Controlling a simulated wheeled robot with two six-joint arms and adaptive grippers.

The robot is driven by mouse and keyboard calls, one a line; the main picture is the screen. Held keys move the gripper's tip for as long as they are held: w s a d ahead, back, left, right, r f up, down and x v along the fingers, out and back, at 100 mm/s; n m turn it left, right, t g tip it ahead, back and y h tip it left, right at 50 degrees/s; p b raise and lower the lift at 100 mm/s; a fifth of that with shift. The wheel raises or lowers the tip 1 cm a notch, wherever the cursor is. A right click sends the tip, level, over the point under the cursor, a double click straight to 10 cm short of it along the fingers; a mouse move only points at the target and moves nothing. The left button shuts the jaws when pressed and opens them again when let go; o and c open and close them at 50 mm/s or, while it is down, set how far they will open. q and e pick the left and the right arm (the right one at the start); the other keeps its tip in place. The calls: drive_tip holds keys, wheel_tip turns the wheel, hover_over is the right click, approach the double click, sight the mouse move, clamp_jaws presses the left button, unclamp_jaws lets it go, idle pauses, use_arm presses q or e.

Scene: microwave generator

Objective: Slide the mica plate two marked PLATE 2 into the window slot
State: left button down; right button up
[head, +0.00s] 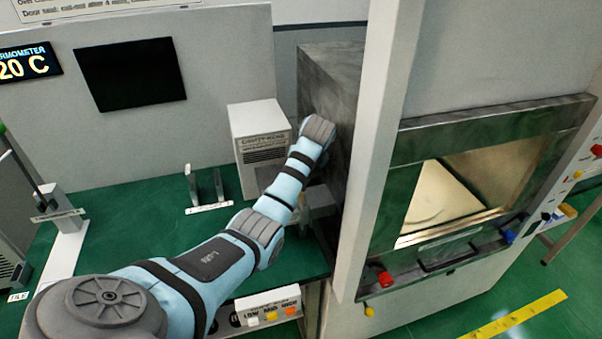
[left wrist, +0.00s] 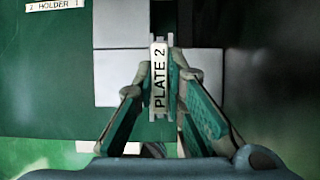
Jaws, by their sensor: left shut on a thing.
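The mica plate two (left wrist: 160,88) shows in the left wrist view as a narrow, edge-on strip with a white label reading PLATE 2. My left gripper (left wrist: 161,70) is shut on it, with a green-padded finger on each side. Below the plate, pale blocks (left wrist: 119,24) lie either side of a dark gap, with green surface around them. I cannot tell whether the plate is in the gap or above it. In the head view my left arm reaches to the grey cabinet's side; its gripper and the plate are mostly hidden there. My right gripper is not in view.
The plate holder (head: 209,208) with upright pieces stands on the green bench (head: 130,240). A white box (head: 259,135) stands behind my arm. The grey cabinet (head: 333,75) and the oven front's pale post (head: 372,150) bound the right side. The oven window (head: 440,195) faces right.

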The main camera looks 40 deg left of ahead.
use_arm(q)
drive_tip(key=shift+f, duration=0.9)
drive_tip(key=c, duration=1.6)
unclamp_jaws()
drive_tip(key=shift+o, duration=0.2)
drive_tip(key=v, duration=0.7)
drive_tip(key=shift+d+r, duration=0.15)
drive_tip(key=shift+r, duration=0.15)
drive_tip(key=shift+f, duration=0.15)
